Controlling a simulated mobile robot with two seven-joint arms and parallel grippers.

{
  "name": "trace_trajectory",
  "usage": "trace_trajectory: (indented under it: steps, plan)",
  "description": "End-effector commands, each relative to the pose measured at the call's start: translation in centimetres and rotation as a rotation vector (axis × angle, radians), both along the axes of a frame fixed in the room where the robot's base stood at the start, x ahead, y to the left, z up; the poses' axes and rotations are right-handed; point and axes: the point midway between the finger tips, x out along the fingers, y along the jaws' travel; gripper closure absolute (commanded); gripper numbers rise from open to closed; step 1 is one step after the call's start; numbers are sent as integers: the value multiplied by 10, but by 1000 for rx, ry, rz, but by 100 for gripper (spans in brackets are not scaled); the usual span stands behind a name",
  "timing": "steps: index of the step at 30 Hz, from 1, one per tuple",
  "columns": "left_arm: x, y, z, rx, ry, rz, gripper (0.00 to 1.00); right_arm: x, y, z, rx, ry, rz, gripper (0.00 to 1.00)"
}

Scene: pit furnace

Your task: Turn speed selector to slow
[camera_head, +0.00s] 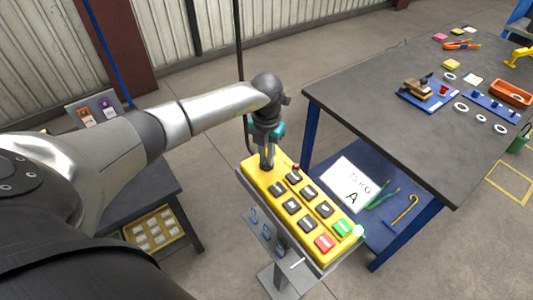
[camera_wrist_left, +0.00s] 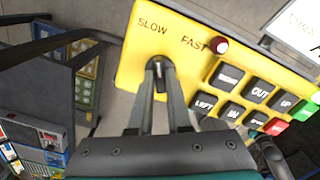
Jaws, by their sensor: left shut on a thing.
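The yellow control box (camera_head: 251,163) stands on a grey post in the head view, with several black buttons, a green one and a red one. It fills the upper part of the left wrist view (camera_wrist_left: 135,70), where SLOW and FAST are printed on its end. My left gripper (camera_head: 267,165) points down at that end. Its fingers (camera_wrist_left: 160,68) are shut on the dark speed selector (camera_wrist_left: 159,82), below the SLOW and FAST labels. The fingers hide much of the selector, so I cannot tell which label it points to. My right gripper is not in view.
A red light (camera_wrist_left: 219,45) sticks up right beside the FAST label. A workbench (camera_head: 365,85) with tools and parts stands to the right, its lower shelf close to the box. A dark table (camera_head: 150,190) stands at left. Grey floor is open behind.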

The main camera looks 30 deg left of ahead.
Motion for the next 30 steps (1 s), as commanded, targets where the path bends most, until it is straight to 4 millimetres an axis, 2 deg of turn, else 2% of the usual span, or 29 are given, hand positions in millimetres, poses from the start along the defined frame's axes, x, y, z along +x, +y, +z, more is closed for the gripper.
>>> trace_trajectory:
  steps: [9,21,22,30]
  plan:
    - [0,1,1,1,1,75,100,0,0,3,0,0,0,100]
    - [0,1,1,1,0,81,100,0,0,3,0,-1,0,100]
    - [0,1,1,1,0,81,82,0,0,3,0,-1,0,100]
    - [0,0,0,0,0,78,54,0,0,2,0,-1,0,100]
